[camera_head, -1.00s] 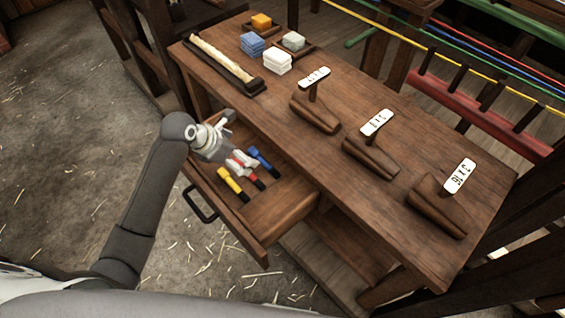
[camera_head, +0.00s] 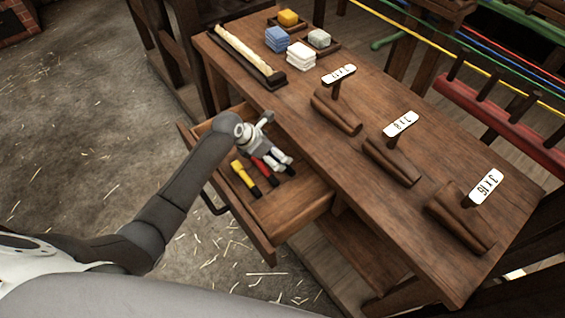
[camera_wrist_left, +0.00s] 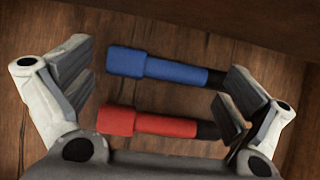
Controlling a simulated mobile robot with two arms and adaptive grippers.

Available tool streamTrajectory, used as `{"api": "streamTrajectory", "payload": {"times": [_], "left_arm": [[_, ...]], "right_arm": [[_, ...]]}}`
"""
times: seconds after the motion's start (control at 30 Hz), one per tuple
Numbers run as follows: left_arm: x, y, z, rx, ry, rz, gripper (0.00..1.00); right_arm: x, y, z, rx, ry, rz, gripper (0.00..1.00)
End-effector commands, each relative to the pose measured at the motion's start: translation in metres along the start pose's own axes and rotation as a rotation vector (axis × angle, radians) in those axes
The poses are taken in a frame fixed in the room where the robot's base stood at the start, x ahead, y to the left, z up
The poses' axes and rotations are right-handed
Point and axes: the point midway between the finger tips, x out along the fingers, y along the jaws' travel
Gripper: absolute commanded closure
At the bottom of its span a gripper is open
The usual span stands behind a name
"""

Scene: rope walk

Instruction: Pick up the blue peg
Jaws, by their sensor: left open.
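The blue peg (camera_wrist_left: 165,70) lies on the wooden floor of the open drawer, its thick end to the left and a dark tip to the right in the left wrist view. A red peg (camera_wrist_left: 150,122) lies parallel to it, closer to the palm. My left gripper (camera_wrist_left: 158,84) is open and empty, with one finger beyond each end of the blue peg. In the head view my left gripper (camera_head: 279,164) is over the drawer and hides most of the blue peg. My right gripper is not in view.
A yellow peg (camera_head: 244,177) lies left of the red one in the drawer (camera_head: 285,205).

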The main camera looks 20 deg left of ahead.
Motion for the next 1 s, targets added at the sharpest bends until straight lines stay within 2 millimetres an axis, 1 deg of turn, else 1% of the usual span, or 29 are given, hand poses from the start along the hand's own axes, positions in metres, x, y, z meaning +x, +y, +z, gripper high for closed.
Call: {"api": "streamTrajectory", "payload": {"times": [0.03, 0.1, 0.37, 0.4, 1.0], "left_arm": [[0.0067, -0.0004, -0.0014, 0.0, 0.002, -0.001, 0.0], [0.0107, -0.0004, -0.0006, 0.001, 0.001, 0.0, 0.0], [0.0125, -0.0004, -0.0005, 0.001, 0.001, 0.0, 0.0], [0.0125, -0.0005, -0.0005, 0.001, 0.001, 0.0, 0.03], [0.0135, -0.0015, -0.0028, 0.001, 0.006, -0.002, 0.8]], "right_arm": [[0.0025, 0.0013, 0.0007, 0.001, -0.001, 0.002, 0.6], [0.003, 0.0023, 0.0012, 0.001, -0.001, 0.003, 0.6], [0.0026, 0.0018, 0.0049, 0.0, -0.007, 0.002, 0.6], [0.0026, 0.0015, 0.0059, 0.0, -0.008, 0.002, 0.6], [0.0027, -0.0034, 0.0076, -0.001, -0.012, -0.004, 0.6]]}}
